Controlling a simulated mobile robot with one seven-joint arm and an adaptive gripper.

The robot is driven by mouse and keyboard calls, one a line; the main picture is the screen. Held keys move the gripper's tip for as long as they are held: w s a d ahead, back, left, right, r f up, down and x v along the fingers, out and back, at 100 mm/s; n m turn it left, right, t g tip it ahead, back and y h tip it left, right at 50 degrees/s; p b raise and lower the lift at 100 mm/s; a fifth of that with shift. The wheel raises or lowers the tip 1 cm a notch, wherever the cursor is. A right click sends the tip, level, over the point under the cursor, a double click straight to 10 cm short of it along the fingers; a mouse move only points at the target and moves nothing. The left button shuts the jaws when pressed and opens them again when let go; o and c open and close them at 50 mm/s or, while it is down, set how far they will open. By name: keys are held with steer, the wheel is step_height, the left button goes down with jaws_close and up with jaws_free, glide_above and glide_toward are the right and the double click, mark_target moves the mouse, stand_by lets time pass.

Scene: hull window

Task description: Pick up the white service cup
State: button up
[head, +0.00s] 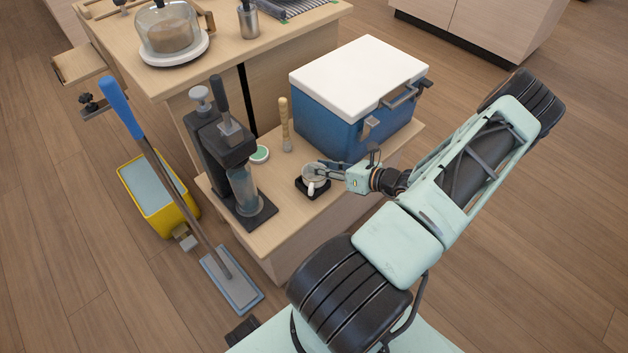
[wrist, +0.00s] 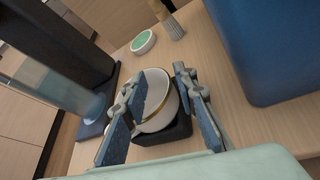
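The white service cup (wrist: 158,103) has a gold rim and looks empty in the wrist view. It stands on a small black square base (wrist: 176,132) on the wooden counter. In the head view the cup (head: 312,171) sits near the front edge of the lower counter. My gripper (wrist: 158,82) is open, with one finger on each side of the cup. The left finger covers part of the cup's left side; the right finger is close to its right side. I cannot tell whether either finger touches it. In the head view my gripper (head: 330,172) reaches the cup from the right.
A blue cooler with a white lid (head: 355,85) stands just behind the cup. A dark press-like machine (head: 228,155) is to the left. A green-topped round container (head: 260,154) and a wooden-handled brush (head: 285,130) stand behind. A mop (head: 165,180) and yellow bucket (head: 150,215) are on the floor.

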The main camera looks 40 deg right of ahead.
jaws_close()
steer(key=shift+r, duration=0.1)
